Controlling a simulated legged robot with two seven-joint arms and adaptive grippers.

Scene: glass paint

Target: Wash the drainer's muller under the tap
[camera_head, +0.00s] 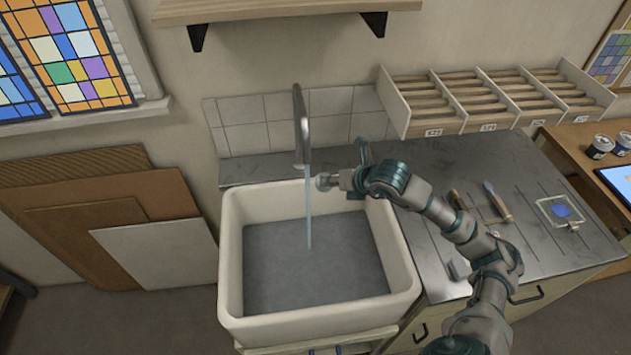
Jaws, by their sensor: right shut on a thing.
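The tap (301,128) stands at the back of the white sink (232,262), and a thin stream of water (308,215) falls from it into the basin. My right gripper (338,180) reaches over the sink from the right and is shut on the muller (322,182), a small pale piece. The muller is just right of the stream, near its upper part; I cannot tell whether the water touches it. Much of the muller is hidden by the gripper. My left gripper is not in view.
The metal drainer (425,255) right of the sink holds wooden-handled tools (498,202), a small grey block (458,268) and a glass plate with blue paint (562,210). A slotted wooden rack (478,95) stands behind it. The sink's left side is clear.

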